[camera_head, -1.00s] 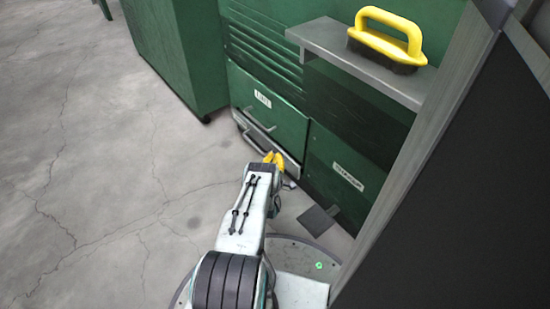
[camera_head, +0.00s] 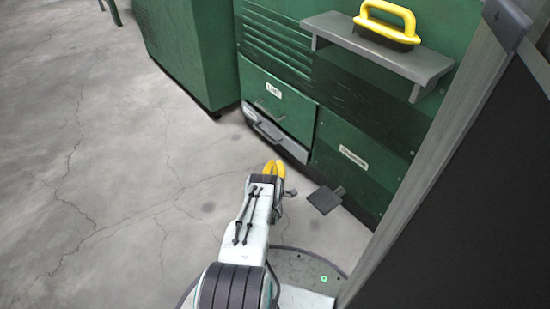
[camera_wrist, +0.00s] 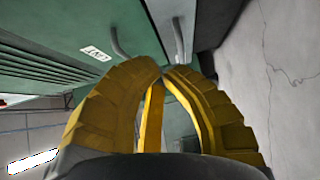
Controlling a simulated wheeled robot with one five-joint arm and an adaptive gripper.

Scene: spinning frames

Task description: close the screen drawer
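A low grey-fronted drawer (camera_head: 277,136) with a bar handle sits under the green panel labelled LINT (camera_head: 273,90) in the head view. It sticks out a little from the cabinet. I cannot read a screen label on it. My gripper (camera_head: 274,166), with yellow fingers, is in front of the drawer, low over the floor, and appears apart from it. In the wrist view, the fingertips (camera_wrist: 162,71) meet with nothing between them. The LINT label (camera_wrist: 94,53) and bar handles (camera_wrist: 119,42) show beyond the fingers there.
A green cabinet (camera_head: 190,55) stands at the left. A grey shelf (camera_head: 380,50) holds a yellow-handled brush (camera_head: 388,20). A dark flat plate (camera_head: 325,199) lies low by the cabinet. A grey-edged dark panel (camera_head: 470,200) blocks the right. Concrete floor at the left is clear.

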